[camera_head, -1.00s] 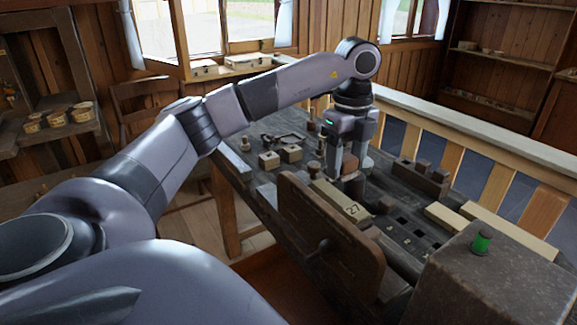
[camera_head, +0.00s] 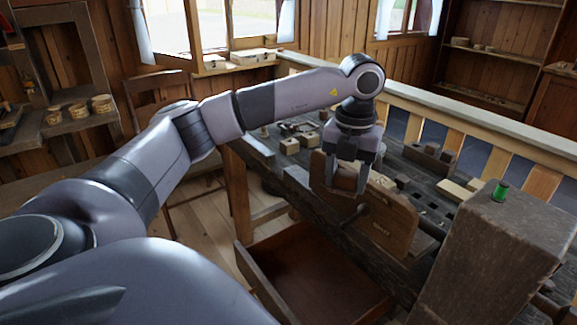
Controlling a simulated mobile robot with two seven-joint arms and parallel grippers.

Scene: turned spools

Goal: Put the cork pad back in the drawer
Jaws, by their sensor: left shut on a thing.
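My left gripper (camera_head: 346,188) points down in front of the bench's upright wooden vise board, above and behind the open drawer (camera_head: 256,283). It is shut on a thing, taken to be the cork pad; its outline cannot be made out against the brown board. The drawer is pulled out below the bench, and the visible part of its reddish-brown inside looks empty. My right gripper is not in view.
The vise board (camera_head: 398,222) and its rod stand close to my gripper. A green spool (camera_head: 500,191) stands on a dark block (camera_head: 500,245) at right. Small wooden blocks (camera_head: 289,146) lie on the bench. Round tan pieces (camera_head: 102,104) sit on the left shelf.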

